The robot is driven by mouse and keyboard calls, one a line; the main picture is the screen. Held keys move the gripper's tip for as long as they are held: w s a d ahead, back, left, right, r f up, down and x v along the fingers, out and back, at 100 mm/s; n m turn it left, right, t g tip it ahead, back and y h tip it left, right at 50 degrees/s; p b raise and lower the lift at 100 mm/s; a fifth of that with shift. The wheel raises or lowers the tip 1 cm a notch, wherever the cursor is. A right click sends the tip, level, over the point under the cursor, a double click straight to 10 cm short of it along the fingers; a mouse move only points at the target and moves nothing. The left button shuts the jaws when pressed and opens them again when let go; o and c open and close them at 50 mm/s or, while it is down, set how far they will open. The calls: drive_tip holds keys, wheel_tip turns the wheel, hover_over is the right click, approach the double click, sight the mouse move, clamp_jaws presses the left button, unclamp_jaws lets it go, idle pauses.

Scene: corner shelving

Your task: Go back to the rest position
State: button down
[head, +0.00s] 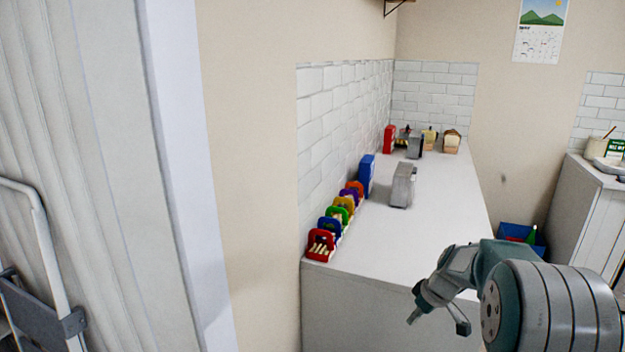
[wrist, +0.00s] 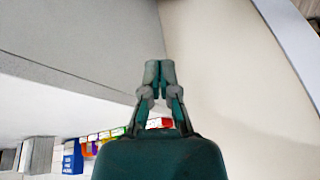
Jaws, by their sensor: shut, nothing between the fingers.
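My gripper (wrist: 159,70) points away from the camera in the wrist view, its two fingertips together with nothing between them. In the head view my gripper (head: 437,314) hangs at the lower right, in front of the end of the white counter (head: 420,225). It is apart from the counter and from everything on it. My teal and grey arm fills the lower right corner of the head view.
Several coloured holders (head: 321,245) line the counter's left wall, with a blue box (head: 366,175) behind them. A grey appliance (head: 403,186) stands mid-counter. A blue bin (head: 516,233) is on the floor to the right. A metal-framed cart (head: 45,250) stands at the far left.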

drive_tip(key=s+a+r+m+t+h, duration=0.1)
drive_tip(key=s+a+r+m, duration=0.15)
drive_tip(key=s+r, duration=0.5)
drive_tip(key=s+a+r+m+t+h, duration=0.1)
drive_tip(key=s+a+r, duration=0.3)
drive_tip(key=s+r, duration=0.35)
drive_tip(key=s+a+m+t+h, duration=0.1)
drive_tip(key=s+m, duration=0.3)
drive_tip(key=s, duration=1.2)
drive_tip(key=shift+s+a+r, duration=0.2)
drive_tip(key=shift+a+r, duration=0.05)
drive_tip(key=shift+a, duration=0.25)
drive_tip(key=shift+a, duration=0.1)
